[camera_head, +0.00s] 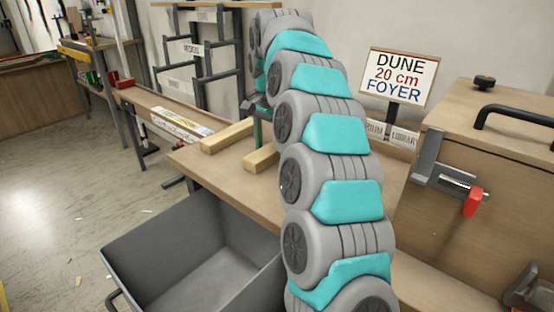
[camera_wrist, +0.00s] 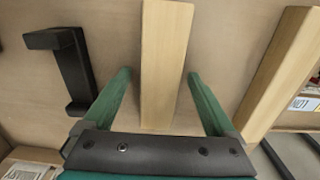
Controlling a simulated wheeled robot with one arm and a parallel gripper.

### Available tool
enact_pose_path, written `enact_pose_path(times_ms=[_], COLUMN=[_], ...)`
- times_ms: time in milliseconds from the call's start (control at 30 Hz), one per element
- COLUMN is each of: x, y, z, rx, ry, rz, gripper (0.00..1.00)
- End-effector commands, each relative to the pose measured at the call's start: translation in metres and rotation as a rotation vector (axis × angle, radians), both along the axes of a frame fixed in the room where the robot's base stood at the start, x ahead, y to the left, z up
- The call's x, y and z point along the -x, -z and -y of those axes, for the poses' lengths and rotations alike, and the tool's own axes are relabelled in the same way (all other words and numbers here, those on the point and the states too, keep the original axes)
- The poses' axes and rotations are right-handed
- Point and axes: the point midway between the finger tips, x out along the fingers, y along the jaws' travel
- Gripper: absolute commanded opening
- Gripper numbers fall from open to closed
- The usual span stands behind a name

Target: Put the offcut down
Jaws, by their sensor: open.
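A pale wooden offcut (camera_wrist: 165,50) lies on the wooden bench top, between the two green fingers of my gripper (camera_wrist: 158,76) in the wrist view. The fingers are spread, with a clear gap on each side of the wood. In the head view my gripper (camera_head: 257,128) is mostly hidden behind my grey and teal arm, with a green finger above a short wooden piece (camera_head: 261,158). A second wooden piece (camera_head: 227,136) lies beside it on the bench; a similar bar (camera_wrist: 282,75) shows at the right in the wrist view.
A dark open bin (camera_head: 195,262) stands in front of the bench (camera_head: 215,180). A dark bracket-shaped piece (camera_wrist: 65,65) lies left of my gripper. A sign reading "DUNE 20 cm FOYER" (camera_head: 398,78) stands behind. A box with a clamp (camera_head: 430,165) is at the right.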

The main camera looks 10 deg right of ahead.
Motion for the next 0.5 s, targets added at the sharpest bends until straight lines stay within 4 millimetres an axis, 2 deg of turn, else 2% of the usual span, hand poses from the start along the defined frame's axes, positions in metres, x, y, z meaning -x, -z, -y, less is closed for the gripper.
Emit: enact_pose_path(times_ms=[200, 500], x=[-0.0001, 0.0001], y=[0.0, -0.0001], z=[-0.0002, -0.0002], rx=[0.0, 0.0], ry=[0.0, 0.0], rz=[0.0, 0.0], gripper=[0.89, 0.55])
